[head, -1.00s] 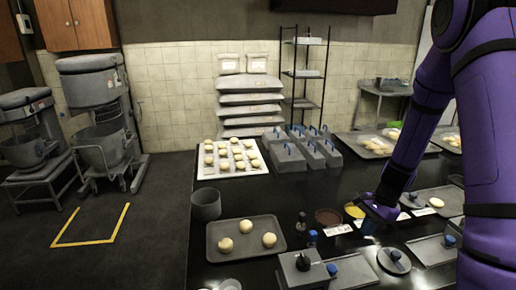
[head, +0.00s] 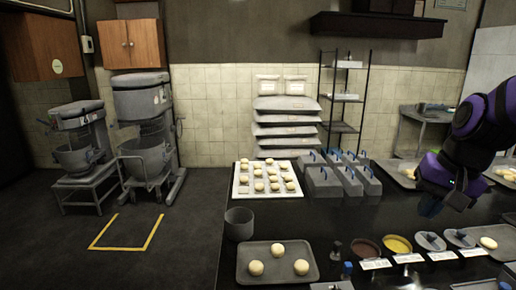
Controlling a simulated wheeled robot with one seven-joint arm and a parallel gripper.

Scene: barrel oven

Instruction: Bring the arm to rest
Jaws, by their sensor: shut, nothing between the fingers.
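My purple arm comes in at the right edge of the head view, bent and raised over the dark table (head: 350,215). My gripper (head: 430,207) hangs at its end, pointing down above the table's right part. It is shut and holds nothing. The fingertips are dark against the dark tabletop, and part of the arm lies outside the picture.
Small bowls of red (head: 365,249) and yellow (head: 398,244) stand below my gripper. A tray with three dough balls (head: 245,277), a grey pot (head: 239,224), a white board of dough balls (head: 241,190) and grey lidded bins (head: 322,183) stand further left.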

